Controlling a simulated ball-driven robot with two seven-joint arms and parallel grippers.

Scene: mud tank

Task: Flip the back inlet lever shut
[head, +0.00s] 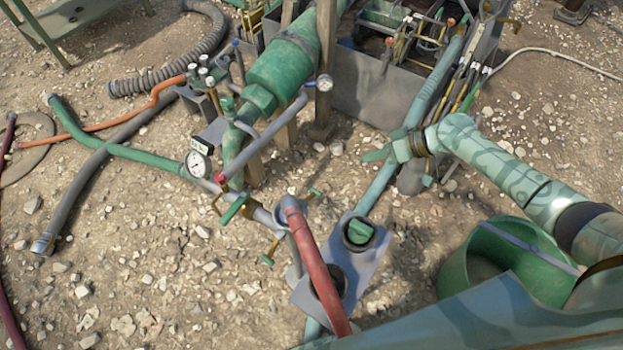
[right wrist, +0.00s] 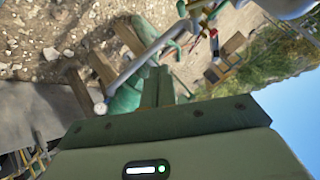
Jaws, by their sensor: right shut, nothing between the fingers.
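Green-handled levers sit on the grey inlet piping in the head view. One green handle (head: 235,208) lies slanted beside the pressure gauge (head: 198,165). A brass-stemmed lever with a green tip (head: 268,260) is lower, and another green tip (head: 314,192) is by the red hose elbow. I cannot tell for sure which is the back inlet lever. My right gripper (head: 368,156) is shut and empty, right of the levers and apart from them, above the blue-green pipe. Its closed fingers (right wrist: 157,84) also show in the right wrist view. My left gripper is not in view.
A green bucket (head: 462,272) stands at right.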

